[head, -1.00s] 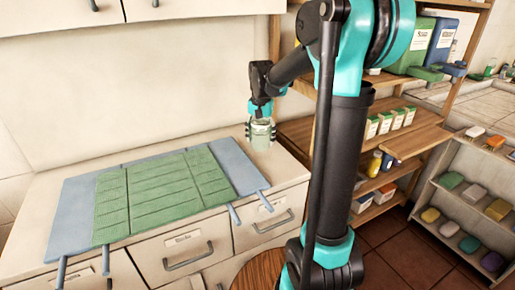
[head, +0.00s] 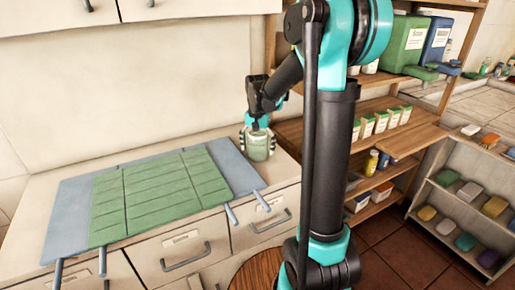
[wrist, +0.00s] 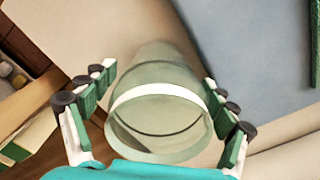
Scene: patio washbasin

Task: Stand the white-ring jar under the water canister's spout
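The white-ring jar (head: 258,147) is a pale green glass jar at the right end of the counter, next to the blue-grey mat. In the wrist view its open mouth and white ring (wrist: 160,92) face me. My gripper (wrist: 158,80) has a finger on each side of the jar, close against its wall, and appears shut on it. It also shows in the head view (head: 258,138). I cannot tell whether the jar's base touches the counter. A green canister (head: 403,45) and a blue canister (head: 436,40) stand on the shelf at right; their labels are too small to read surely.
A green mat (head: 160,190) lies over the blue-grey mat (head: 68,215) on the counter. Small white-and-green boxes (head: 381,122) and a yellow bottle (head: 372,162) stand on lower shelves. A low rack (head: 470,190) holds several coloured blocks. Wall cabinets (head: 190,8) hang above.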

